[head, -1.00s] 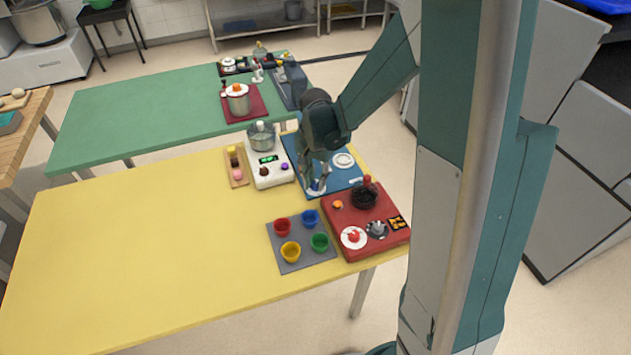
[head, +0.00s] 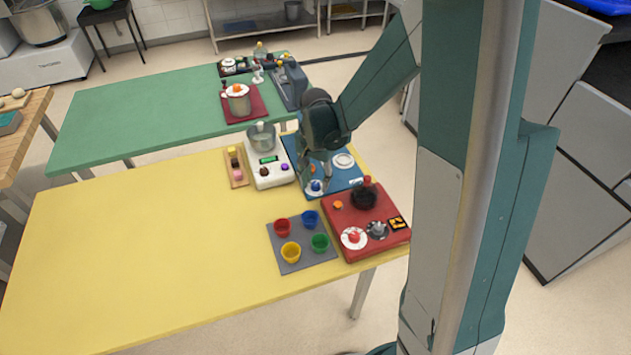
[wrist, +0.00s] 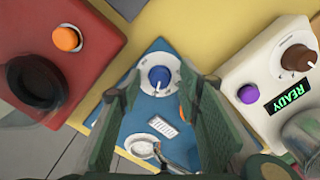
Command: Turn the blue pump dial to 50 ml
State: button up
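The blue pump dial (wrist: 159,78) is a blue knob on a round white scale plate (wrist: 163,62), on the blue pump base (wrist: 135,124). A light pointer mark shows on the knob's lower side in the wrist view; the scale is too small to read. In the head view the dial (head: 316,186) sits at the base's near left corner. My gripper (wrist: 160,88) is open, its two dark green fingers wide apart. In the wrist view the knob appears between the fingertips, with no contact visible. In the head view my gripper (head: 318,176) is just above the dial.
A red unit (head: 340,240) with several controls stands close on the near side. A white unit (head: 268,183) with a green display stands left. A round white fitting (head: 343,160) and spout are on the pump base. A grey mat (head: 284,267) holds several coloured cups.

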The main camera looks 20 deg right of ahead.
aim_at(316, 184)
jog(key=shift+r, duration=0.1)
notch_tip(316, 184, up, 12)
dwell(0.8)
jog(key=shift+w+f+p, duration=0.1)
jog(key=shift+f+p, duration=0.15)
jog(key=shift+p, duration=0.25)
notch_tip(316, 184, down, 4)
jog(key=n+p, duration=0.3)
jog(key=p, duration=0.4)
jog(key=shift+f, duration=0.1)
jog(key=shift+f, duration=3.85)
